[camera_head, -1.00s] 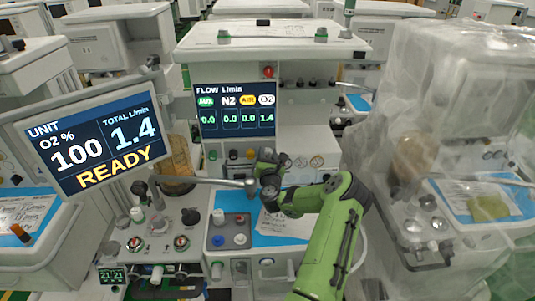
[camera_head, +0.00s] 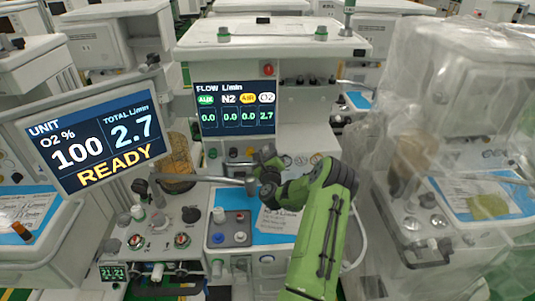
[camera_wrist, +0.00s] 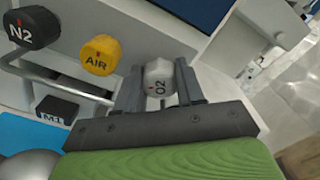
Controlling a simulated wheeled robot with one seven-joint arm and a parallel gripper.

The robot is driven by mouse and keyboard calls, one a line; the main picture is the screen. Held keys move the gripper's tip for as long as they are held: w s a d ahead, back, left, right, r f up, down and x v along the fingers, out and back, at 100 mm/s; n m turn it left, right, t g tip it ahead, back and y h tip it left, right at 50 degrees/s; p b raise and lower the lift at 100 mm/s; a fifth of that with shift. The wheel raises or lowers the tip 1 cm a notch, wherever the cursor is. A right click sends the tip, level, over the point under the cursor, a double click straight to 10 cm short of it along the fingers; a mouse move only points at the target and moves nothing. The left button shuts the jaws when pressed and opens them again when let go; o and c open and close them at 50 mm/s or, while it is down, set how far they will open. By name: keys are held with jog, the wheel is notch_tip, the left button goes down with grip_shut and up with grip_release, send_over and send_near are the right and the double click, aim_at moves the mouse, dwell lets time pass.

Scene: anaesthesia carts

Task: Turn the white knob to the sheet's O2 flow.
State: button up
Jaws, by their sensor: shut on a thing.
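The white O2 knob (camera_wrist: 159,78) sits between the two fingers of my gripper (camera_wrist: 160,88) in the wrist view. My gripper is shut on it, and a small red mark shows on its face. In the head view my gripper (camera_head: 268,172) is at the front of the middle cart, and the knob is hidden behind it. The flow display (camera_head: 236,108) on that cart reads O2 2.7, with the other gases at 0.0. The sheet (camera_head: 275,221) lies on the blue mat under my arm; its writing is too small to read.
The yellow AIR knob (camera_wrist: 100,55) and black N2 knob (camera_wrist: 32,27) are left of the O2 knob. A metal bar (camera_head: 205,179) runs across in front of the panel. The left monitor (camera_head: 98,137) reads O2 100 %, total 2.7, READY. A plastic-covered cart (camera_head: 440,150) stands at right.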

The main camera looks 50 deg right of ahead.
jog(key=shift+n, duration=1.5)
jog(key=o, duration=0.8)
jog(key=b+v, duration=1.4)
jog(key=v, duration=0.1)
jog(key=shift+s+a, duration=0.25)
jog(key=shift+a, duration=0.05)
